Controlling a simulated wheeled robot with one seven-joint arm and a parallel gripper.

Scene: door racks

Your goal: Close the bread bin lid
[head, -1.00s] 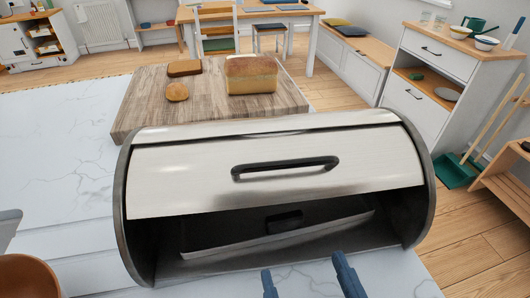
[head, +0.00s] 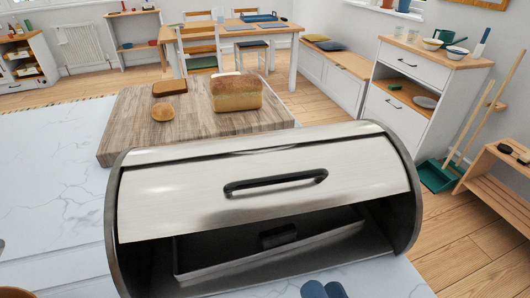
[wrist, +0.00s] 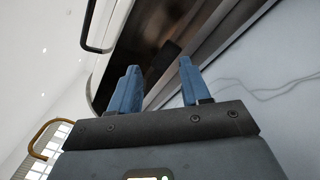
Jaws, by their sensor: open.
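The bread bin (head: 404,215) stands on the white marbled counter, a steel roll-top with dark end panels. Its lid (head: 150,200) is partly open, leaving a dark gap along the front below it. A black bar handle (head: 276,183) is on the lid. Inside the bin is a shallow tray (head: 205,265) with a dark piece at its middle. My gripper (head: 324,291) is at the bottom edge of the head view, in front of the bin's opening. In the wrist view its two blue fingers (wrist: 158,88) are apart and empty, facing the opening. The lid handle (wrist: 88,40) shows at the upper left there.
Behind the bin, a wooden board (head: 135,125) holds a loaf (head: 236,94), a bread slice (head: 170,88) and a roll (head: 163,112). A white cabinet (head: 395,113) and a wooden rack (head: 500,180) stand on the right.

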